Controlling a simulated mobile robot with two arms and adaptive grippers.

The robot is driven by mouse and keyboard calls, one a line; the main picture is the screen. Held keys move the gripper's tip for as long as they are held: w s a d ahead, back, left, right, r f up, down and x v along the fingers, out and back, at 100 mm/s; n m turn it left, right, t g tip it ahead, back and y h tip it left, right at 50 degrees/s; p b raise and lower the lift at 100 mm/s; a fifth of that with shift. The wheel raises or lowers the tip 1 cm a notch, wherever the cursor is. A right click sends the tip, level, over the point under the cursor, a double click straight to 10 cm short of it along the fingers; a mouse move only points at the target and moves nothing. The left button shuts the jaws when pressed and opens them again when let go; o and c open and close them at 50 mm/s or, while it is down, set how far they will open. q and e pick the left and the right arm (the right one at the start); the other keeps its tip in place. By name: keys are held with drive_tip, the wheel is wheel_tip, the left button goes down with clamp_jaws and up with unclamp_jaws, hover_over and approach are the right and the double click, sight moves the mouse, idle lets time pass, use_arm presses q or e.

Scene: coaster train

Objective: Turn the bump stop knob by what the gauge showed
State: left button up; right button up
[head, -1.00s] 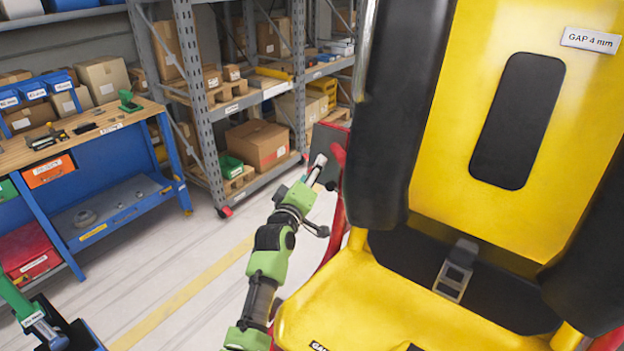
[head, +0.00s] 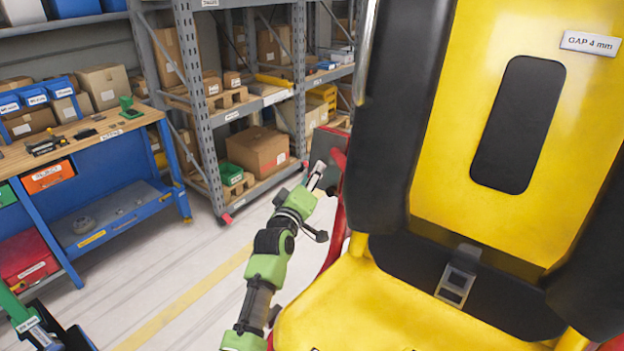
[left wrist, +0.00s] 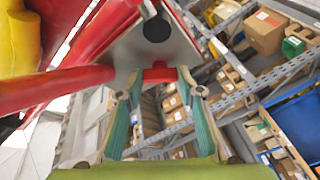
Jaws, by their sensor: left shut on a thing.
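The bump stop knob is the red piece (left wrist: 160,72) under a grey plate (left wrist: 170,45) in the left wrist view. My left gripper (left wrist: 160,85) is shut on this knob, a fingertip on each side. In the head view my left gripper (head: 318,178) reaches to the left side of the yellow seat, by a dark plate (head: 328,146); the knob itself cannot be made out there. A white label (head: 590,43) reading "GAP 4 mm" is on the upper right of the yellow seat back (head: 583,110). My right gripper is not in view.
The seat (head: 335,310) with black side bolsters fills the right. Red tubes (left wrist: 70,82) run close beside my left gripper. A shelf rack (head: 205,100) with boxes stands behind, a blue workbench (head: 110,155) at left. The floor (head: 185,270) between is clear.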

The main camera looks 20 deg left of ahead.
use_arm(q)
drive_tip(key=m+h+b, duration=0.2)
drive_tip(key=m+b, duration=0.1)
drive_tip(key=m, duration=0.2)
drive_tip(key=m+h+b, duration=0.2)
drive_tip(key=m+b, duration=0.2)
drive_tip(key=m, duration=0.1)
drive_tip(key=a+m+h+b, duration=0.1)
drive_tip(key=m+h+b, duration=0.2)
drive_tip(key=m, duration=0.2)
drive_tip(key=shift+w+a+f+m+t+b, duration=0.1)
drive_tip(key=shift+f+m+t+b, duration=0.1)
drive_tip(key=shift+m+t+b, duration=0.15)
drive_tip(key=shift+r+m+g+h+p, duration=0.1)
drive_tip(key=shift+m+g+h+p, duration=0.2)
drive_tip(key=shift+m+h, duration=0.55)
drive_tip(key=shift+r+m+g+h+p, duration=0.15)
drive_tip(key=shift+m+g+h, duration=0.2)
drive_tip(key=shift+m, duration=0.95)
drive_tip(key=shift+f+m, duration=0.1)
drive_tip(key=shift+m, duration=0.2)
drive_tip(key=o, duration=1.1)
drive_tip(key=shift+c, duration=0.2)
drive_tip(key=shift+w+f, duration=0.1)
drive_tip(key=shift+w, duration=0.05)
